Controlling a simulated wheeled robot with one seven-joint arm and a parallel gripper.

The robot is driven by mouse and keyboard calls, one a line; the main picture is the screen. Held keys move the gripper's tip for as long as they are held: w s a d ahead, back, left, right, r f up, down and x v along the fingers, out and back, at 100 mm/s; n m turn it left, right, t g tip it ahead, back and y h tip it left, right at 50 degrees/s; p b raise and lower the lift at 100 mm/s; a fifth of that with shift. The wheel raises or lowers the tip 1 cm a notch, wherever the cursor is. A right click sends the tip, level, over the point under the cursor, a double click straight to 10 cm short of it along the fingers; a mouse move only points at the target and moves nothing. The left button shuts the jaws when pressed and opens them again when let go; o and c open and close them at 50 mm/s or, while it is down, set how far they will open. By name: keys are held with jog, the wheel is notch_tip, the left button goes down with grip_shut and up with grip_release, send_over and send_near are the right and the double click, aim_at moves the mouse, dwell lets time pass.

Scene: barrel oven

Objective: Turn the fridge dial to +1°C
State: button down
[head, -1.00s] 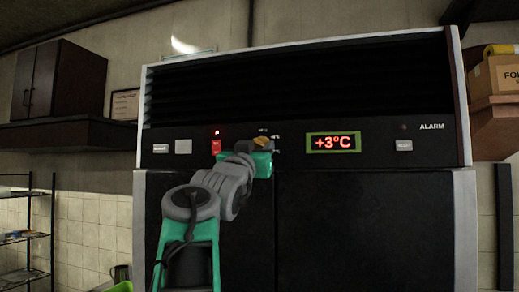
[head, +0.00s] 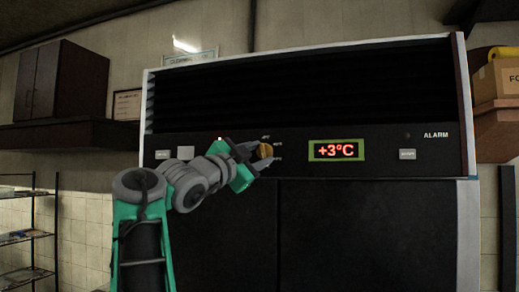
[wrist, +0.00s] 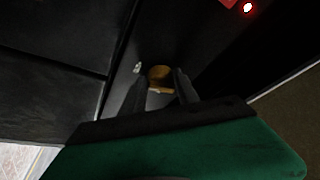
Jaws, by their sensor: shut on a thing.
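The fridge dial (head: 265,151) is a small brass-coloured knob on the black control panel, with small white labels around it. The dial also shows in the wrist view (wrist: 160,76), between the two dark fingers. My gripper (head: 259,156) reaches it from the left and is shut on it. In the wrist view my gripper (wrist: 161,88) has one finger on each side of the knob. The display (head: 337,150), right of the dial, reads +3°C in red within a green frame. The dial's small labels are too small to read.
The fridge doors (head: 370,235) lie below the panel. A red light (wrist: 248,7) glows on the panel in the wrist view. The ALARM label (head: 436,135) is at the panel's right. A dark wall cabinet (head: 62,80) hangs at the left, and a cardboard box (head: 497,82) sits at the right.

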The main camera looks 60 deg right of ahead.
jog(key=shift+w+r+m+g+y+p, duration=0.15)
jog(key=shift+m+g+y+p, duration=0.45)
jog(key=shift+m, duration=0.7)
jog(key=c, duration=0.9)
grip_release()
jog(key=b+v, duration=0.2)
jog(key=v, duration=0.5)
jog(key=shift+a, duration=0.4)
